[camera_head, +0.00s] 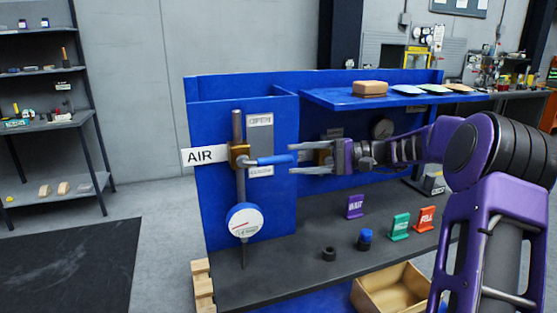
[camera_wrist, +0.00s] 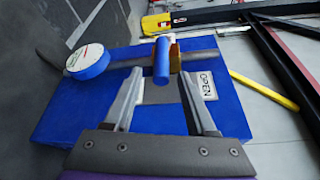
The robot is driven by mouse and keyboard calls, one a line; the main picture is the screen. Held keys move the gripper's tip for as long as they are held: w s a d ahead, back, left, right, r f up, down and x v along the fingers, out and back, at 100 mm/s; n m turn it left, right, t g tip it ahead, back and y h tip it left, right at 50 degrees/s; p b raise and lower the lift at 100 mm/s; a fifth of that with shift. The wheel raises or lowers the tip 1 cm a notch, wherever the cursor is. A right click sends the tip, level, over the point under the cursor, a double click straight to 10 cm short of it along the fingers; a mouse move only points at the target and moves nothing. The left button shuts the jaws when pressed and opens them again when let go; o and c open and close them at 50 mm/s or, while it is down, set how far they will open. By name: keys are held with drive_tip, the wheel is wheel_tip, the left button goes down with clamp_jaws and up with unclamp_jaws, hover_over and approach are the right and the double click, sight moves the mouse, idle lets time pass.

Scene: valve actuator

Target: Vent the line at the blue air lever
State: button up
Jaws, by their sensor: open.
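The blue air lever (camera_head: 272,160) sticks out to the right from a brass valve body (camera_head: 240,156) on a vertical pipe. It lies about level, between the OPEN plate (camera_head: 260,121) above and a second plate (camera_head: 260,171) below. An AIR sign (camera_head: 203,157) is at its left. A round gauge (camera_head: 244,220) sits lower on the pipe. My gripper (camera_head: 291,158) is open, its fingertips close to the lever's free end. In the wrist view the lever (camera_wrist: 162,62) stands between and just beyond the two fingertips (camera_wrist: 160,75). I cannot tell whether they touch it.
A blue shelf (camera_head: 330,99) with a brown block (camera_head: 370,88) and several dishes is above my arm. On the dark bench (camera_head: 290,271) stand purple (camera_head: 355,207), green (camera_head: 400,227) and orange (camera_head: 424,219) signs and a blue-capped part (camera_head: 364,239). A wooden box (camera_head: 393,292) is at the front.

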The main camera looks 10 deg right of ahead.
drive_tip(key=f+v, duration=0.1)
drive_tip(key=v, duration=0.9)
drive_tip(key=shift+d+r, duration=0.25)
drive_tip(key=shift+r, duration=0.15)
